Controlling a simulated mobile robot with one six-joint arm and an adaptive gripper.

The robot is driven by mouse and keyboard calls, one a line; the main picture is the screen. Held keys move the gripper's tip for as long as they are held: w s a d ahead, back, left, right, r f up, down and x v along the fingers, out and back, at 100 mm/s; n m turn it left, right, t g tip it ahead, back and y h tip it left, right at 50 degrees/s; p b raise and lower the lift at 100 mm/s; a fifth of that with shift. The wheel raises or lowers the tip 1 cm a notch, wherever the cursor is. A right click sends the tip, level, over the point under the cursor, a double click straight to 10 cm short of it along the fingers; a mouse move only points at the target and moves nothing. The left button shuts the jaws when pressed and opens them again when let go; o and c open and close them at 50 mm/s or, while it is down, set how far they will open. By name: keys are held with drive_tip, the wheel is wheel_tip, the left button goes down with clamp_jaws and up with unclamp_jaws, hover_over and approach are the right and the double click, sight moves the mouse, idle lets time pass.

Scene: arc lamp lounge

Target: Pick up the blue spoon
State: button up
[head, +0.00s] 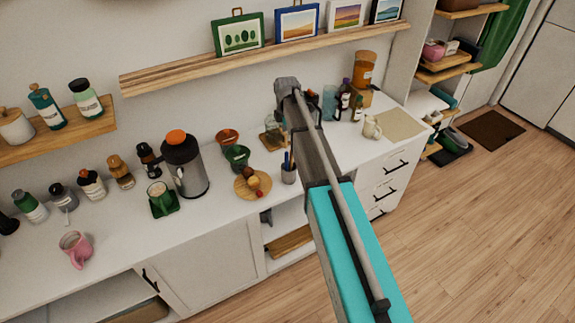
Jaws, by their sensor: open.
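I cannot make out a blue spoon for certain. A small grey cup (289,175) on the white counter holds thin upright dark-blue items (287,159); they are too small to tell whether one is a spoon. My arm reaches up across the middle of the head view, passing close to the right of this cup in the picture. No gripper fingers can be made out, and my arm hides part of the counter behind it.
The white counter (115,257) holds a grey flask (184,170), a pink mug (75,249), a round wooden board (241,187), bowls and several jars. A wooden shelf (180,73) with pictures hangs above. Open wooden floor (480,235) lies at right.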

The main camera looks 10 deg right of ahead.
drive_tip(key=b, duration=0.9)
hover_over(287, 167)
drive_tip(key=f, duration=0.5)
drive_tip(key=w+f, duration=0.1)
drive_tip(key=f, duration=0.2)
drive_tip(key=shift+f, duration=0.3)
drive_tip(key=shift+f+b, duration=2.45)
drive_tip(key=shift+f, duration=0.15)
drive_tip(key=shift+c, duration=0.3)
clamp_jaws()
